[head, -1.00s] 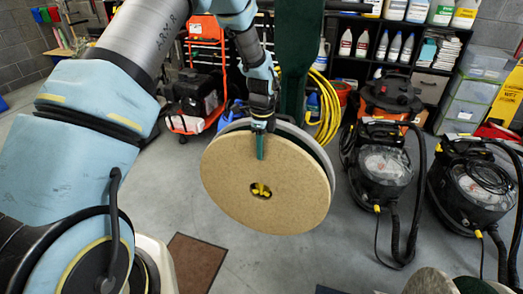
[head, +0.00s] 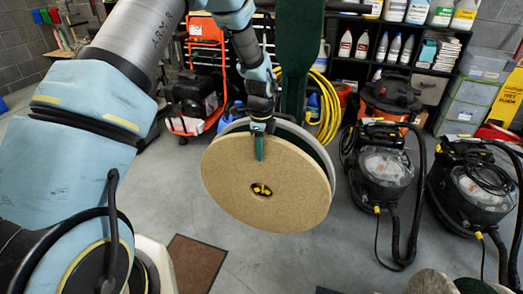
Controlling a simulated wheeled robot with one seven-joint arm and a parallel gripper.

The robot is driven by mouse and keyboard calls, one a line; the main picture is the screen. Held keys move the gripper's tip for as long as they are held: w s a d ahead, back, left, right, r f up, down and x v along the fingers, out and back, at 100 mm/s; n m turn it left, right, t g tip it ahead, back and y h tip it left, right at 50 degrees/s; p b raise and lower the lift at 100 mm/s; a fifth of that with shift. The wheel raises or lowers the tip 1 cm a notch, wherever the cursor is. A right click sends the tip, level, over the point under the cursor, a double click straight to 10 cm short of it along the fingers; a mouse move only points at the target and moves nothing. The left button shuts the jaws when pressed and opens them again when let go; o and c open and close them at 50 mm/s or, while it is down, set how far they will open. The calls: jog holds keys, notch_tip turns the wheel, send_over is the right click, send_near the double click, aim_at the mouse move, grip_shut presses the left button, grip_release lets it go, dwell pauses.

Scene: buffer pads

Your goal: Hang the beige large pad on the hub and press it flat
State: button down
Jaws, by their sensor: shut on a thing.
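The beige large pad (head: 296,196) is a round disc with a small centre hole, upright in the middle of the head view. My gripper (head: 260,142) is shut on its upper rim, one finger showing on the front face. The yellow and black hub (head: 261,190) shows through the pad's centre hole. Behind the pad is a grey and dark green round backing (head: 300,138) on a green post (head: 298,60). The pad covers most of the backing; whether it touches it all round I cannot tell.
Two black vacuum machines (head: 383,165) (head: 478,190) stand at the right. A shelf with bottles (head: 388,45) and an orange-framed machine (head: 196,95) are behind. Round pads (head: 432,282) show at the lower right edge. A brown mat (head: 200,262) lies on the clear grey floor.

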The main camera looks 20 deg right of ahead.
jog(key=shift+s+a+r+p, duration=0.2)
jog(key=shift+s+a+p, duration=0.1)
jog(key=shift+s+a, duration=1.35)
jog(key=shift+r+p, duration=0.1)
jog(key=shift+p, duration=0.4)
jog(key=shift+s+g+y+p, duration=0.15)
jog(key=shift+g+y+p, duration=0.25)
jog(key=shift+g, duration=0.1)
jog(key=shift+d, duration=0.1)
jog(key=shift+w+d, duration=0.35)
jog(key=shift+w, duration=0.1)
jog(key=shift+w+d+f, duration=0.1)
jog(key=shift+w+f, duration=0.05)
jog(key=shift+f, duration=0.05)
jog(key=shift+w+d, duration=0.4)
jog(key=shift+w, duration=0.1)
jog(key=shift+d, duration=0.1)
dwell(0.4)
